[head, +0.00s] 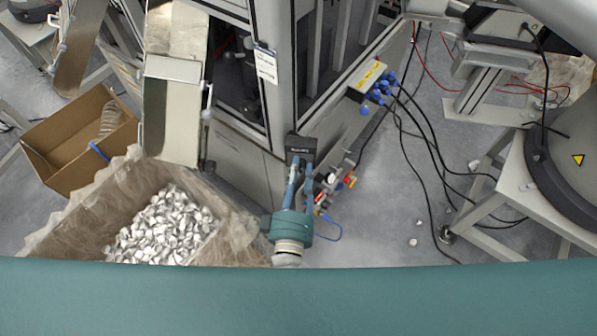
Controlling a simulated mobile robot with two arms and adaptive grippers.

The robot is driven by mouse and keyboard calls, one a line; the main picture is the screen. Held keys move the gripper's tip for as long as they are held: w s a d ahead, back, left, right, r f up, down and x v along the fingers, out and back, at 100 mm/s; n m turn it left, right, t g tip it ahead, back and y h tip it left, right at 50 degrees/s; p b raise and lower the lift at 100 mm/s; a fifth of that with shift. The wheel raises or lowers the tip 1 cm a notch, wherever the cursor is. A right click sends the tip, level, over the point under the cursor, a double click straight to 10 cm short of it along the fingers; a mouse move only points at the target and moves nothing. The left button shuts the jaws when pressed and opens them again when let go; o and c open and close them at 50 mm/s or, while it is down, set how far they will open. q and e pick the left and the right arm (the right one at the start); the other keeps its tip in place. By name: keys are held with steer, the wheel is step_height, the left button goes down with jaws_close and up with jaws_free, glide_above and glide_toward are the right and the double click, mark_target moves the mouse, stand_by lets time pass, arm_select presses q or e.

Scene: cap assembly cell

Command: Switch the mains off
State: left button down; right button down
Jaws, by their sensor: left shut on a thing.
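A small black box (300,146) with faint pale lettering, which I take to be the mains switch housing, is mounted on the lower front corner of the machine. My left gripper (300,168) reaches up to it from below. Its two blue-grey fingers end at the box's lower edge and are shut on a part there. That part, probably the switch handle, is hidden by the fingers, so its position cannot be told. My right gripper is not in view.
Red and yellow fittings (333,183) sit just right of the fingers. A lined bin of white caps (165,228) stands left, with a cardboard box (70,140) beyond. Black cables (430,160) cross the floor at right. A round grey machine (575,150) stands far right.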

arm_select(q)
steer(key=n+b, duration=0.1)
steer(key=n, duration=0.3)
steer(key=shift+f+b, duration=0.1)
steer(key=shift+b, duration=0.2)
steer(key=shift+n+b, duration=0.6)
steer(key=shift+n, duration=1.3)
steer(key=c, duration=1.4)
jaws_free()
steer(key=shift+o, duration=0.2)
steer(key=s+a, duration=0.1)
steer(key=s, duration=1.1)
